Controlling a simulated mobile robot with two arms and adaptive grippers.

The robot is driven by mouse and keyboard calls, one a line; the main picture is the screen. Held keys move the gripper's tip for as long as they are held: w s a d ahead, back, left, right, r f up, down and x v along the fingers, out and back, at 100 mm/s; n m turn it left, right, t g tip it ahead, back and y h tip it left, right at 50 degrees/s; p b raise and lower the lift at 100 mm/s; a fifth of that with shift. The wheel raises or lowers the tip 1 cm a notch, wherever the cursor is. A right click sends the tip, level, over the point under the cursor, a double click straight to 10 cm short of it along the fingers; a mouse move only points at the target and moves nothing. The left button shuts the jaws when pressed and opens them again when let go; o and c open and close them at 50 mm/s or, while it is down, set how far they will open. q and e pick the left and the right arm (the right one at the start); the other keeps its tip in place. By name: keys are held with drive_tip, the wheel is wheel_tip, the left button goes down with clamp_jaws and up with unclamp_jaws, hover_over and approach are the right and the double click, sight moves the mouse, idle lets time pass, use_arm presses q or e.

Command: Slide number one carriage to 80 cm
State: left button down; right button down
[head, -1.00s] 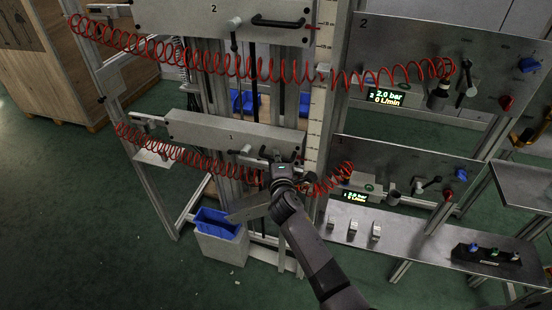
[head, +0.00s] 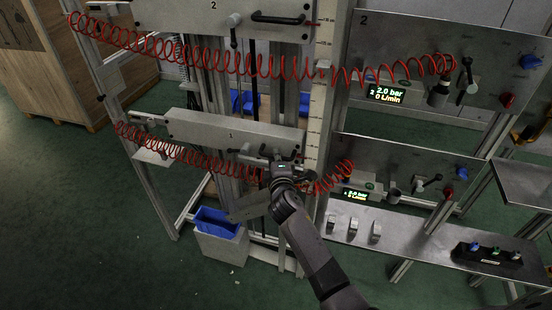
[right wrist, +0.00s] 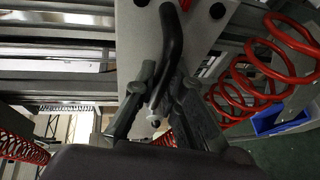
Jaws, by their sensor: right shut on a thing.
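The number one carriage (head: 205,126) is a grey horizontal plate marked 1 on the lower part of the vertical rails. My right gripper (head: 274,163) is at the lower right end of this plate. In the right wrist view, my right gripper's fingers (right wrist: 165,85) are closed around the black bar handle (right wrist: 172,40) of the carriage. In the head view the gripper hides that handle. A pale vertical scale (head: 316,115) stands beside the carriage's right end; its figures are too small to read there. My left gripper is out of view.
The number two carriage (head: 180,14) with its black handle (head: 278,18) is above. Red coiled hoses (head: 190,160) hang across both carriages. A bin with a blue liner (head: 213,222) stands below. Control panels (head: 412,165) and a metal shelf (head: 395,240) are at right.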

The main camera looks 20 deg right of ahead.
wheel_tip(320, 180, down, 11)
drive_tip(key=b, duration=0.8)
drive_tip(key=shift+s, duration=0.2)
drive_tip(key=c, duration=1.7)
unclamp_jaws()
drive_tip(key=shift+w, duration=0.1)
drive_tip(key=shift+o, duration=0.3)
drive_tip(key=shift+r, duration=0.15)
